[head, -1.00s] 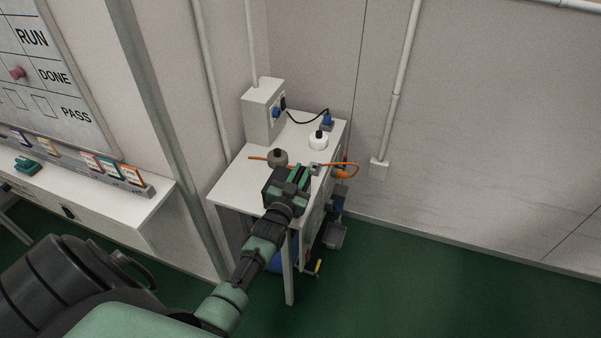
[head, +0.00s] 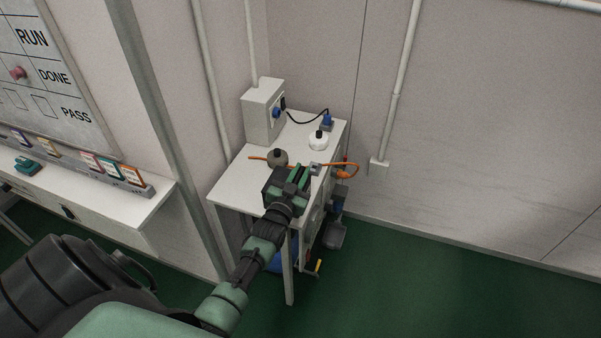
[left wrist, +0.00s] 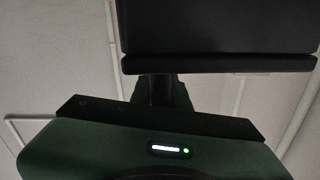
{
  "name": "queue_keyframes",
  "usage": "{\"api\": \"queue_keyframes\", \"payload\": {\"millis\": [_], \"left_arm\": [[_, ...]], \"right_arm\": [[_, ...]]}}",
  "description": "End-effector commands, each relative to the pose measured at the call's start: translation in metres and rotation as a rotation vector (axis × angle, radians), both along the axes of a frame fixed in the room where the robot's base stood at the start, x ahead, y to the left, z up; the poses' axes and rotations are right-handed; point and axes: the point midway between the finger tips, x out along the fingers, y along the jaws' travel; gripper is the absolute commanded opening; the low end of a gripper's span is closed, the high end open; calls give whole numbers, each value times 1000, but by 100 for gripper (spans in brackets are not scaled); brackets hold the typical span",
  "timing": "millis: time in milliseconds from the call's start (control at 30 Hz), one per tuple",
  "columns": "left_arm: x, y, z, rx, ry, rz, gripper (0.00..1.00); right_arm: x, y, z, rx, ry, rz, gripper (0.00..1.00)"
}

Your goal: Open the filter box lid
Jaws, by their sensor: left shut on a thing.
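My left gripper (head: 296,176) reaches over the front of the small white table (head: 237,186) in the head view. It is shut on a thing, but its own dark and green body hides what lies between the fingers. No filter box or lid can be made out clearly there. In the left wrist view a dark flat panel (left wrist: 220,28) with a lip along its lower edge fills the upper part. I cannot tell whether it is the lid or part of my gripper. My right gripper is not in view.
The green floor (head: 430,285) to the right is clear.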

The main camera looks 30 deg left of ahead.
Motion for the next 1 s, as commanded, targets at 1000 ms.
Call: {"api": "queue_keyframes", "payload": {"millis": [1000], "left_arm": [[-11, 46, 47, -551, -133, 2, 0]], "right_arm": [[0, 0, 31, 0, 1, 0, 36]]}}
